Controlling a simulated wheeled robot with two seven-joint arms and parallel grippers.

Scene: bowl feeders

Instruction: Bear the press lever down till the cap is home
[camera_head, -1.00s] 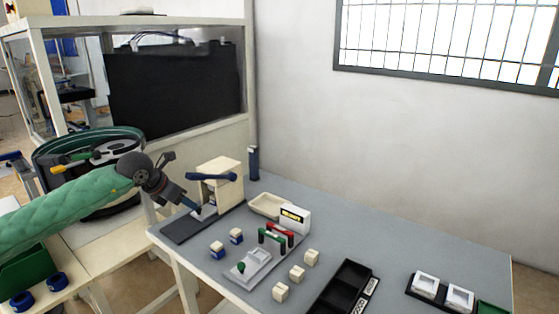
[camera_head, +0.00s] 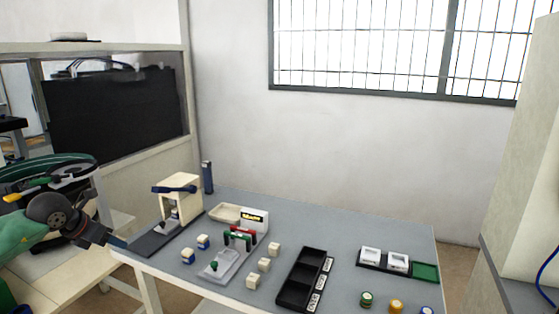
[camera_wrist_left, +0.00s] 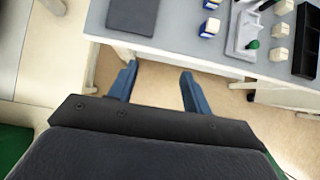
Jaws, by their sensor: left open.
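The press (camera_head: 184,204) is a beige frame on a dark base plate (camera_head: 150,245) at the table's left end. Its blue lever (camera_head: 172,190) lies about level across the upper front. A small grey and white piece (camera_head: 174,214) sits under the frame; whether a cap is seated on it is too small to tell. My left gripper (camera_head: 120,243) is at the table's left edge, lower left of the press and apart from the lever. In the left wrist view its blue fingers (camera_wrist_left: 158,74) are spread and empty, over floor beside the table. The right gripper is not in view.
Two blue-and-white blocks (camera_head: 195,249), a grey fixture (camera_head: 222,263), several cream cubes (camera_head: 264,264) and a black tray (camera_head: 302,284) stand right of the press. A dark blue cylinder (camera_head: 208,177) stands behind it. The table's back right (camera_head: 350,225) is clear.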

